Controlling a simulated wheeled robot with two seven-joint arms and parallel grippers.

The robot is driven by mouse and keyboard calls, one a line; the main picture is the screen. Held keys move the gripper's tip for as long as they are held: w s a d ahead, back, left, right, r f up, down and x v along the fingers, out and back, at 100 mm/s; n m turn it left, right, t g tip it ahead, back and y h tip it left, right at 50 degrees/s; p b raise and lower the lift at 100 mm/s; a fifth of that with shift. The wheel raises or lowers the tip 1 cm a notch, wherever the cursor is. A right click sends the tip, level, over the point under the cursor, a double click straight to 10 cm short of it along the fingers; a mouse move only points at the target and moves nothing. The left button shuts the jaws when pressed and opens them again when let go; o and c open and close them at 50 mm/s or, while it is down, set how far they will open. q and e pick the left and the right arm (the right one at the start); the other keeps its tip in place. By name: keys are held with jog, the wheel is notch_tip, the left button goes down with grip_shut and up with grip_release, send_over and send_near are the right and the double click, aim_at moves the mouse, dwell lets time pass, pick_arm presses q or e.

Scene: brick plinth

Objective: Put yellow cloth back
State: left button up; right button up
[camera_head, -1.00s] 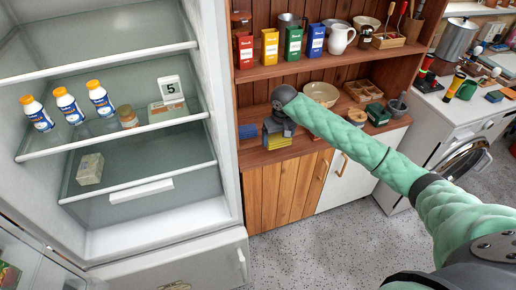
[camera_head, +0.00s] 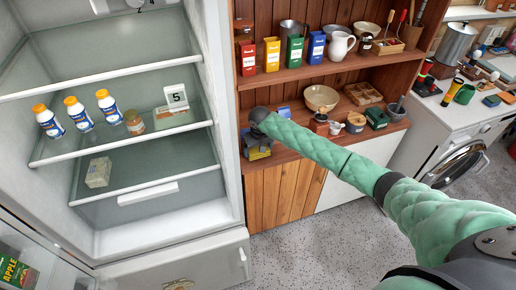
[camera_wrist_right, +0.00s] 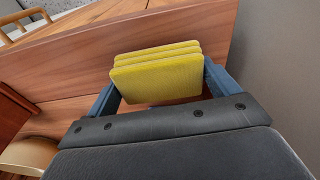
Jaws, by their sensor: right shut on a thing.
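The yellow cloth (camera_wrist_right: 157,72) is a folded stack of several layers. In the right wrist view it sits between the two blue-grey fingers of my right gripper (camera_wrist_right: 160,88), which is shut on it. Reddish-brown wood lies beneath and beyond it. In the head view my right gripper (camera_head: 256,143) is at the left end of the wooden cabinet's counter, close to the fridge's edge. A yellow edge of the cloth (camera_head: 259,154) shows under it. The gripper hides part of the counter there. My left gripper is not in view.
The open fridge (camera_head: 225,130) stands left, with bottles, a jar (camera_head: 134,122) and a number 5 card (camera_head: 177,97) on one shelf. A pale block (camera_head: 98,172) is lower. The counter holds a bowl (camera_head: 321,97), small jars and a wooden tray (camera_head: 363,94). Coloured boxes line the upper shelf.

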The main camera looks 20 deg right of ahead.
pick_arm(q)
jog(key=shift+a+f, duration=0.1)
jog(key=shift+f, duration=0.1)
pick_arm(e)
jog(key=shift+f, duration=0.3)
jog(key=o, duration=0.7)
jog(key=shift+f, duration=0.1)
jog(key=shift+o, duration=0.2)
jog(key=shift+r, duration=0.35)
jog(key=r+b, duration=0.1)
jog(key=r, duration=0.2)
jog(key=r+b, duration=0.1)
jog(key=r, duration=0.2)
jog(key=s+r+b, duration=0.1)
jog(key=r, duration=0.2)
jog(key=shift+s+r, duration=0.1)
jog(key=shift+r, duration=0.25)
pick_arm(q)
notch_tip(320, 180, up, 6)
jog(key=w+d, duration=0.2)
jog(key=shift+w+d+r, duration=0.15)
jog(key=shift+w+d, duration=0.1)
pick_arm(e)
jog(key=shift+s+r, duration=0.1)
jog(key=shift+r, duration=0.8)
